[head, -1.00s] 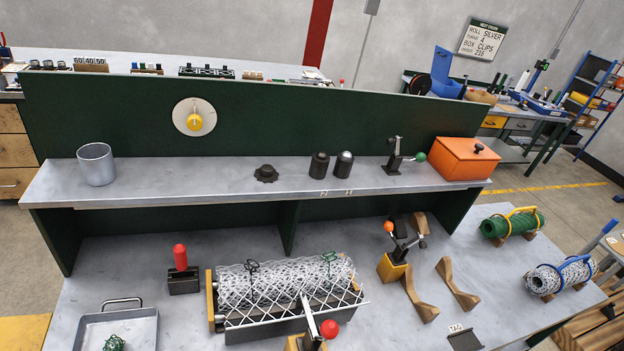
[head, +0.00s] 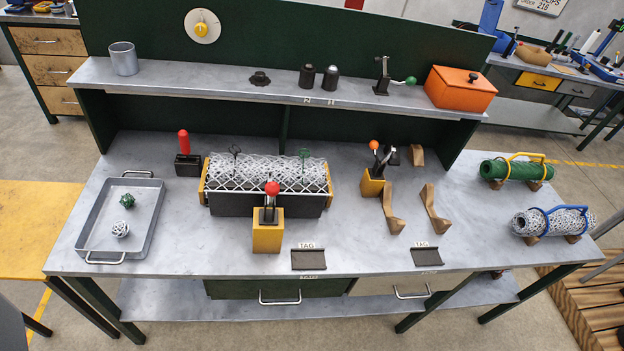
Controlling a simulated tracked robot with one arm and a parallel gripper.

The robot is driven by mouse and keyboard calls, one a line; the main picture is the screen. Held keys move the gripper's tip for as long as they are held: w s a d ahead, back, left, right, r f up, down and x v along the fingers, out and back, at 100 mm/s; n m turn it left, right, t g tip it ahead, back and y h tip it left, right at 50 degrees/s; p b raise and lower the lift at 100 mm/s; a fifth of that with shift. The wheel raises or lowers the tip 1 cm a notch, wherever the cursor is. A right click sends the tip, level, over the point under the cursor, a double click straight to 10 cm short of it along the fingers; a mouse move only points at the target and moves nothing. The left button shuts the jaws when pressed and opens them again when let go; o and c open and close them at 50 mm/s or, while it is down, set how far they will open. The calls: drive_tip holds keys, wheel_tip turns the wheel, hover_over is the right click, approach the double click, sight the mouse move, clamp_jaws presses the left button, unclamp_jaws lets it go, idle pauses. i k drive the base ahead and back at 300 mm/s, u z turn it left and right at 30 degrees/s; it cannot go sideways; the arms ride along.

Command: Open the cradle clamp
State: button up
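A black cradle (head: 265,205) with yellow end plates stands mid-bench. A white mesh roll (head: 255,170) lies in it. Directly in front is a yellow clamp block (head: 267,230) with a red-knobbed lever (head: 272,188), which looks upright. A second yellow block (head: 372,184) with an orange-knobbed lever (head: 374,145) stands to the right, next to curved wooden supports (head: 392,210) that hold nothing. I cannot tell which is meant by the cradle clamp, or whether either grips anything. My gripper is not in view.
A metal tray (head: 92,218) with green and white wire balls lies left. A red-handled black block (head: 186,162) stands behind it. A raised shelf (head: 220,83) runs along the back. A green roll (head: 515,170) and a white roll (head: 555,220) lie right. The bench front is mostly clear.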

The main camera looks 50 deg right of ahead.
sight(272, 188)
drive_tip(key=z, duration=0.05)
drive_tip(key=k, duration=0.35)
drive_tip(key=z, duration=0.8)
drive_tip(key=i, duration=0.5)
drive_tip(key=u, duration=0.05)
